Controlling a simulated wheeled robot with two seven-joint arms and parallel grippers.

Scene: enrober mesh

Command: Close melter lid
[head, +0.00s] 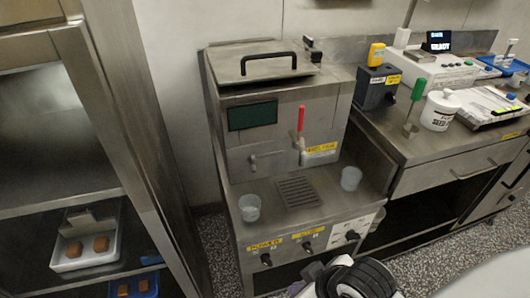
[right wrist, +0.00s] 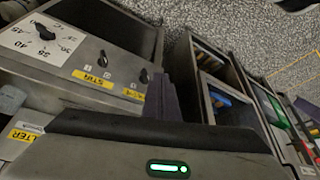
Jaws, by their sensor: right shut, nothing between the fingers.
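The melter (head: 290,130) is a steel box with a dark display, a red-handled tap and a drip grate. Its steel lid (head: 228,68) with a black bar handle (head: 268,64) lies over the top and looks flat and down; I cannot tell whether a small gap is left. My right gripper (head: 312,279) is at the bottom of the head view, low in front of the melter's knob panel and well away from the lid. It is shut and empty. The right wrist view shows the knob panel (right wrist: 85,62) close by. My left gripper is not in view.
Two clear cups (head: 249,207) (head: 351,178) stand on the melter's front shelf. A steel rack (head: 100,130) with trays stands at the left. A counter (head: 440,150) at the right holds a white tub (head: 439,110), a dark box and a scale. The space above the lid is clear.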

